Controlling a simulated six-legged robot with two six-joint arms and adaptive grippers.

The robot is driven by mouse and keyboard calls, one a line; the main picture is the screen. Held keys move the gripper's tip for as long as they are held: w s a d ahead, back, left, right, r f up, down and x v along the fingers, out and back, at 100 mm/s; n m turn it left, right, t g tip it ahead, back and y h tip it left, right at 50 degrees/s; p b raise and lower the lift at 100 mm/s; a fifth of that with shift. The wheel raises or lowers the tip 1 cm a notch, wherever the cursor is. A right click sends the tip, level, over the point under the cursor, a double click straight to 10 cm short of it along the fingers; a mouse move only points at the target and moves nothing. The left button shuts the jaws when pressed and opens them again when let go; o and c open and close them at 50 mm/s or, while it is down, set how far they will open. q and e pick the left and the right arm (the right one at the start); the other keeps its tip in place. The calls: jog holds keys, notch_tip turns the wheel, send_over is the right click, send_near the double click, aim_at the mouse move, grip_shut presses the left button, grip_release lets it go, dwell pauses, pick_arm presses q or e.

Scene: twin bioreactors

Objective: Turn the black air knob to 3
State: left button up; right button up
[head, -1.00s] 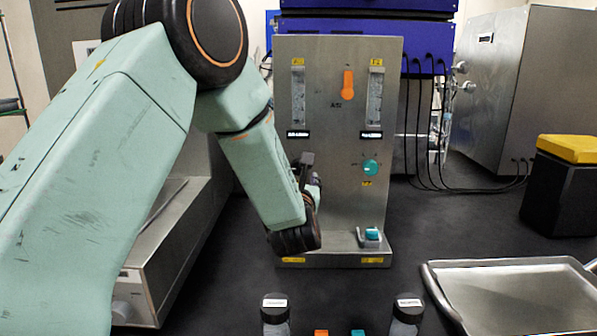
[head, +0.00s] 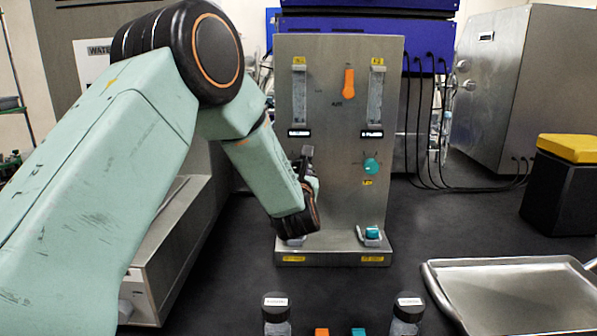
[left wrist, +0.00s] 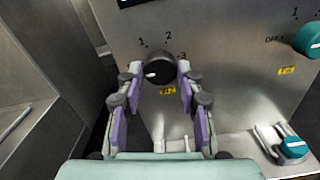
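The black air knob (left wrist: 160,68) is on the steel panel in the left wrist view. Numbers 1, 2 and 3 are printed around it, and its white mark points to the left, away from 3. My left gripper (left wrist: 160,75) is open, with one finger on each side of the knob and small gaps showing between fingertips and knob. In the head view my left gripper (head: 309,166) is at the panel's left side (head: 335,150) and hides the black knob. My right gripper is not in view.
A teal knob (head: 371,167) is to the right on the panel, with an orange knob (head: 349,82) above. A teal-topped fitting (head: 371,233) sits on the panel's foot. A steel tray (head: 515,295) and two dark-capped bottles (head: 276,308) are nearer.

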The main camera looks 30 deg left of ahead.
pick_arm(q)
jog(key=c, duration=0.6)
